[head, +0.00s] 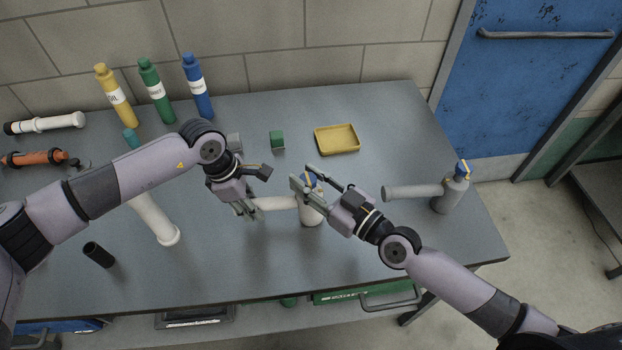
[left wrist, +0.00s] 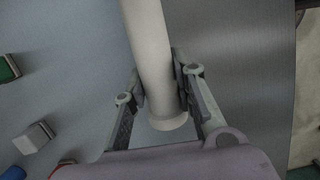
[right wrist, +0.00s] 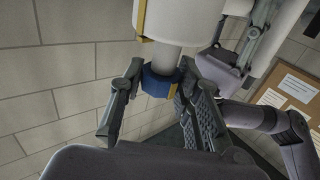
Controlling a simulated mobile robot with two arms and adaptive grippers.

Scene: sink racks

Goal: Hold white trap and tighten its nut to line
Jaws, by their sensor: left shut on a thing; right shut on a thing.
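The white trap (head: 311,215) stands on the bench with its side pipe (head: 277,203) pointing left. My left gripper (head: 257,190) is shut on this pipe; in the left wrist view the fingers (left wrist: 160,92) sit on both sides of the pipe (left wrist: 150,45) near its flared end. My right gripper (head: 306,179) is shut on the blue nut (head: 308,182) at the top of the trap. In the right wrist view the nut (right wrist: 158,82) sits between the fingers, with a yellow mark on it. The white body (right wrist: 178,18) carries a yellow line.
A grey trap (head: 447,195) with a blue nut stands to the right. A yellow tray (head: 337,139) and a green block (head: 277,140) lie behind. Bottles (head: 156,91), a white pipe (head: 155,219) and a black tube (head: 99,254) are left. The front bench middle is clear.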

